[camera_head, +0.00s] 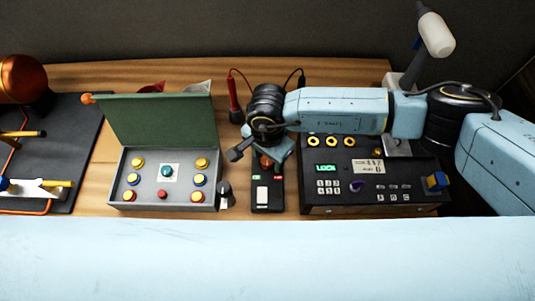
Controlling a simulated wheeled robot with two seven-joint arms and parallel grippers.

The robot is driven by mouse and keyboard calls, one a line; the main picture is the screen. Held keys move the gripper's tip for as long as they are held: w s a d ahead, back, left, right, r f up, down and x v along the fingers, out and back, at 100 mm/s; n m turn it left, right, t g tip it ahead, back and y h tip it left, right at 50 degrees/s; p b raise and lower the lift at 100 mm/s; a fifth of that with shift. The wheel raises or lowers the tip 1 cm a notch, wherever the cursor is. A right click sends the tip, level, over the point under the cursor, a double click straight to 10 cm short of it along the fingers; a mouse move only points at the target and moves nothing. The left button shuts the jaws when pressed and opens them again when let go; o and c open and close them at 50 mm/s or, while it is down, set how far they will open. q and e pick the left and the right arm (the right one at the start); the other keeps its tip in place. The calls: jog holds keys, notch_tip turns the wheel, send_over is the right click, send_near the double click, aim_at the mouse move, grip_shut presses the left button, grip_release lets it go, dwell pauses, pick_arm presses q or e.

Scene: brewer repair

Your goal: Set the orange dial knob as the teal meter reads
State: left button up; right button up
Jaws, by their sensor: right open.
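A small black handheld device (267,198) lies at the middle of the table, with small green and red marks on its face. An orange-brown round part, possibly the orange dial knob (266,163), shows at its upper end, partly hidden under my right gripper. My right gripper (262,153) is open, just above that part; I cannot tell whether it touches it. A black panel unit (317,196) stands to the right with a lit teal display (326,168), whose small text I cannot read surely, and a pale screen (367,167). My left gripper is not in view.
A grey box (146,196) with a raised green lid (160,120) and several coloured buttons stands left of the device. A red probe (233,97) with a wire is behind. A dark mat (82,132) with tools lies far left. My right arm spans above the panel unit.

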jog(key=c, duration=1)
jog(key=shift+o, duration=0.2)
jog(key=m+b, duration=0.3)
jog(key=m, duration=0.1)
jog(key=m+b, duration=0.2)
jog(key=m, duration=0.2)
jog(key=shift+m+b, duration=0.3)
jog(key=shift+m, duration=0.1)
jog(key=shift+r, duration=0.1)
jog(key=o, duration=1)
jog(key=shift+c, duration=0.2)
